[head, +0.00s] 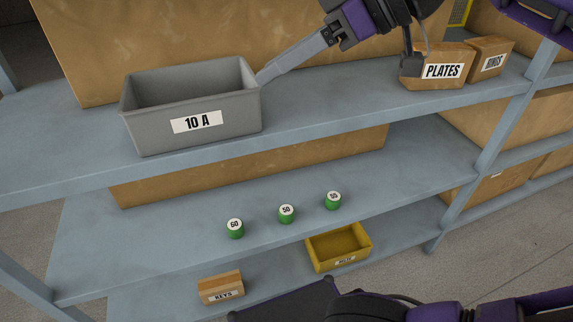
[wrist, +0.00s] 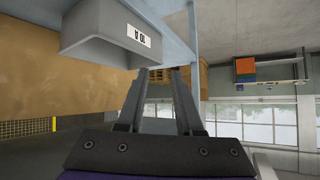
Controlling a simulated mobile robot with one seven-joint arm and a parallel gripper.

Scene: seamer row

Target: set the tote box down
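The tote box (head: 190,130) is grey, open-topped and labelled 10 A. It stands upright on the upper shelf (head: 330,105), near the front edge at the left in the head view. Its inside looks empty. It also shows at the top left of the wrist view (wrist: 90,38). My gripper (head: 262,78) reaches in from the upper right, with its fingertips beside the box's right end. In the wrist view my gripper (wrist: 160,72) has its two fingers apart with a gap between them and nothing held there. Whether a fingertip touches the box cannot be told.
Boxes labelled PLATES (head: 438,72) and RINGS (head: 490,58) stand on the upper shelf at right. A large cardboard box (head: 190,35) is behind the tote. Below are green round items (head: 286,214), a yellow bin (head: 340,248) and a KEYS box (head: 221,286). The shelf middle is clear.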

